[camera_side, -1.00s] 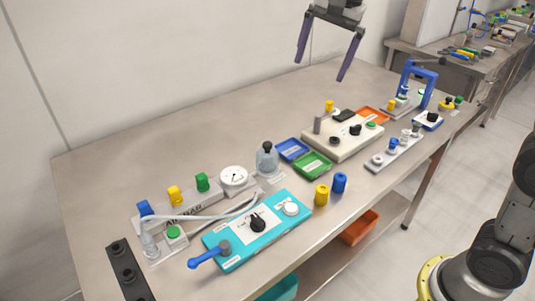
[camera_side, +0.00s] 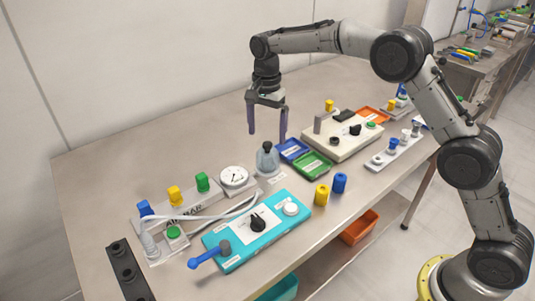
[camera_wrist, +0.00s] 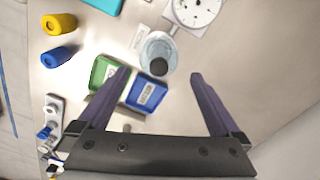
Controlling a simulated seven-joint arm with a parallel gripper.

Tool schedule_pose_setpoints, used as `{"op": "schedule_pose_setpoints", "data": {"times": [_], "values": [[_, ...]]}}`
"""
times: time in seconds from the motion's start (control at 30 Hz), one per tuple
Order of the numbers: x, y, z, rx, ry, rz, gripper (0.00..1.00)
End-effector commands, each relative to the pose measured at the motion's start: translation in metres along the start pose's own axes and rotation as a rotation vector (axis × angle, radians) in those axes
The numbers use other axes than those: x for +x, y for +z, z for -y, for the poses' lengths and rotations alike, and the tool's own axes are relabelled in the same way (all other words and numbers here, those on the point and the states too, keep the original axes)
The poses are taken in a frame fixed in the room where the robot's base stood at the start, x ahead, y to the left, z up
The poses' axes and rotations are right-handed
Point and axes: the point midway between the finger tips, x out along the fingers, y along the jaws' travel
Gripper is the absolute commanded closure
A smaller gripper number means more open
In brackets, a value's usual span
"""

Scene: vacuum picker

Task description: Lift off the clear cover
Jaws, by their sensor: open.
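The clear cover (camera_side: 266,163) is a small see-through dome with a dark knob on top. It stands upright on the table between the round white gauge and the blue tray. It also shows in the wrist view (camera_wrist: 151,46), with its dark knob towards the gap between my fingers. My gripper (camera_side: 267,138) is open and empty, with its two purple fingers pointing down. It is above the cover and appears apart from it. In the wrist view the fingertips (camera_wrist: 160,73) lie either side of the cover's near edge. What is under the cover is not clear.
The blue tray (camera_side: 291,149) and green tray (camera_side: 322,169) sit right of the cover. The white gauge (camera_side: 233,178) is close on its left. A teal box (camera_side: 230,256) with a knob lies in front. Yellow (camera_side: 321,194) and blue (camera_side: 340,183) cylinders stand nearby. The table behind is clear.

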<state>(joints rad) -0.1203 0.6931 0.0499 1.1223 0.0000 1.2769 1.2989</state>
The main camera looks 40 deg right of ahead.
Motion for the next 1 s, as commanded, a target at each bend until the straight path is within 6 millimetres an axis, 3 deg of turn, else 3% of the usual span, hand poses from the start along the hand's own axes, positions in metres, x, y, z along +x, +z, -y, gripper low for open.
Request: {"op": "schedule_pose_setpoints", "data": {"times": [0.1, 0.37, 0.63, 0.97, 1.0], "values": [[0.018, 0.000, -0.001, 0.000, 0.003, 0.001, 0.00], [0.036, 0.000, -0.001, 0.000, 0.001, 0.000, 0.00], [0.072, -0.001, -0.002, 0.000, 0.002, 0.000, 0.00], [0.080, -0.001, -0.002, 0.000, -0.001, 0.000, 0.00], [0.079, -0.001, -0.002, 0.000, -0.001, 0.000, 0.05]]}}
